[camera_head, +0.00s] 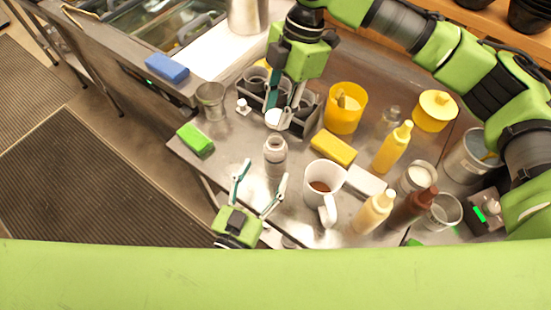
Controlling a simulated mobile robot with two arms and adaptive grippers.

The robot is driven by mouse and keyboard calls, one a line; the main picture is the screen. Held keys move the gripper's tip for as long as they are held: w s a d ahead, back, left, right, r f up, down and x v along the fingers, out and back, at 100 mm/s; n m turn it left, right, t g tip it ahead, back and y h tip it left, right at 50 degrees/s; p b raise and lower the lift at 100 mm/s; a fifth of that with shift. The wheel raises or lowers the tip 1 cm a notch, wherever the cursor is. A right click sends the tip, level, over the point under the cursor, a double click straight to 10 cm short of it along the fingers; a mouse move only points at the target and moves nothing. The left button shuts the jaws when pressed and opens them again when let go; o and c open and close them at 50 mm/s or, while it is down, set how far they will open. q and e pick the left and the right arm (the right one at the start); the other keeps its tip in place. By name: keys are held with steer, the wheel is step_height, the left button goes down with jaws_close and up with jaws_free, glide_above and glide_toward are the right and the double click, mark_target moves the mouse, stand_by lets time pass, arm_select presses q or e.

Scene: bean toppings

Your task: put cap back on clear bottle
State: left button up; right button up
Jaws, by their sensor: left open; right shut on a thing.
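The clear bottle (275,152) stands upright and uncapped-looking near the table's left part, its top facing the camera. My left gripper (262,171) is open, its two fingers spread at the front left of the bottle; I cannot tell whether they touch it. My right gripper (279,114) comes down from above and is shut on the round white cap (273,118). The cap is behind the bottle in the picture, apart from its mouth. The fingers partly hide the cap.
A dark rack with cups (311,112) stands behind the cap. A yellow block (333,148), a white mug (320,185) and yellow bottles (392,148) stand to the right. A green sponge (195,139) and a metal cup (211,100) are at the left edge.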

mark_target(271, 162)
arm_select(q)
steer(key=shift+x, duration=2.8)
steer(key=c, duration=1.7)
arm_select(e)
steer(key=shift+f, duration=2.5)
